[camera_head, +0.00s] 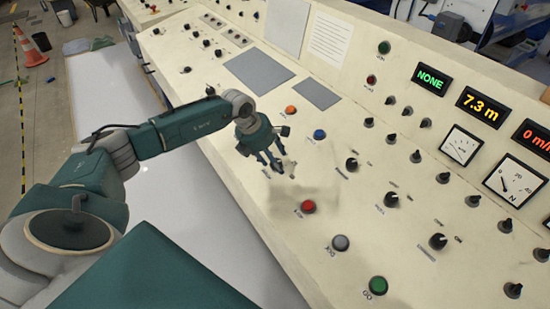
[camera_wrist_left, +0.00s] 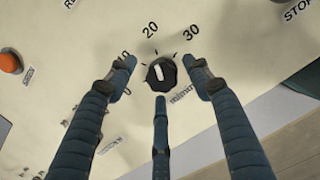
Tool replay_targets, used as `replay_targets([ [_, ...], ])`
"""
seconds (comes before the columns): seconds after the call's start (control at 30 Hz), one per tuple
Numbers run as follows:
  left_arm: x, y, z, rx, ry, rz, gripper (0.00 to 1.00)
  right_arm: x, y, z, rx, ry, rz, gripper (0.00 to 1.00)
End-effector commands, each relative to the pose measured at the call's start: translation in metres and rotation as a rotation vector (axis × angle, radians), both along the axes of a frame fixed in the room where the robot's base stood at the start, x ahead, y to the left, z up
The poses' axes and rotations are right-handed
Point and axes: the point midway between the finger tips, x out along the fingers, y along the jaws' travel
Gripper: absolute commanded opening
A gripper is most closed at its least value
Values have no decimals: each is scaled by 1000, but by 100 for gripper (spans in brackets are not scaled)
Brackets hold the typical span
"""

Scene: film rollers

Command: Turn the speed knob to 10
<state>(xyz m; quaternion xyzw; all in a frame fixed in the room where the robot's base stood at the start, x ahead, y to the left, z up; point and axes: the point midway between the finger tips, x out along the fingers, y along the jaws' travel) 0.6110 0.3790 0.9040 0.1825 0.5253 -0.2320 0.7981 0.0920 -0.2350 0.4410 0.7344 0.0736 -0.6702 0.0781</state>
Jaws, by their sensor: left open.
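The speed knob (camera_wrist_left: 160,73) is a round black knob with a white pointer mark, on the cream panel in the left wrist view. The numbers 20 and 30 are printed above it; a further number on its left is partly covered by a finger. The pointer slants upward, roughly toward the 20 side. My left gripper (camera_wrist_left: 161,84) is open, with its three fingers spread around the knob in that picture. I cannot tell whether they touch it. In the head view my left gripper (camera_head: 276,165) hangs low over the panel and largely hides the knob. My right gripper is not in view.
An orange button (camera_head: 291,109), a blue button (camera_head: 319,134) and a red button (camera_head: 309,207) lie near my left gripper. Several black knobs stand to the right. The displays read NONE (camera_head: 431,79), 7.3 m (camera_head: 479,106) and 0 m/ (camera_head: 536,138), the last cut off.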

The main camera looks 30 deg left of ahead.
Motion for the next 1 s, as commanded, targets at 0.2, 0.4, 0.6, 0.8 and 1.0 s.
replay_targets([
  [0.2,2,-1,-7,0,0,-1,51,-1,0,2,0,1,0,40],
  [0.4,2,-1,-7,0,0,-1,43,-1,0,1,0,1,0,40],
  [0.6,2,-2,-6,-1,0,-1,7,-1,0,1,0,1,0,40],
  [0.8,2,-2,-5,-3,-1,9,7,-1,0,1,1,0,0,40],
  [1.0,3,-3,-5,-18,3,71,7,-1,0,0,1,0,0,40],
])
